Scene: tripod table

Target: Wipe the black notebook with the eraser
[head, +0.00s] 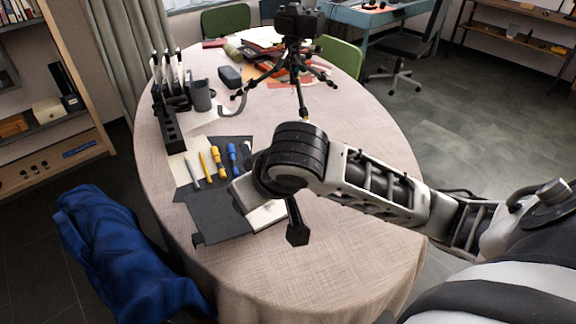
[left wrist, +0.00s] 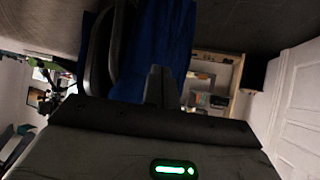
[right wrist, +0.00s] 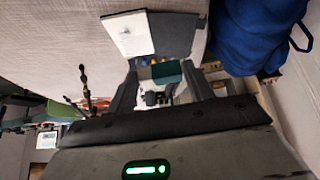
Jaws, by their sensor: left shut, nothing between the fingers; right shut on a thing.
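The black notebook (head: 212,216) lies on the cloth-covered table, left of my right arm's wrist. In the right wrist view a dark flat surface (right wrist: 174,34), which looks like it, lies beyond the fingers. My right gripper (right wrist: 160,74) is shut on a dark teal block (right wrist: 168,73), which looks like the eraser. I cannot tell whether the block touches the notebook. In the head view my right wrist hides its fingers and the block. My left gripper (left wrist: 160,84) is shut and empty, off the table near the blue cloth; it is not in the head view.
A white book (head: 266,214) lies beside the notebook, partly under my right wrist. Several blue and yellow tools (head: 217,160) lie behind. A black organizer (head: 170,130) and a camera tripod (head: 293,62) stand farther back. A blue-draped chair (head: 125,255) is at left. The table's front right is clear.

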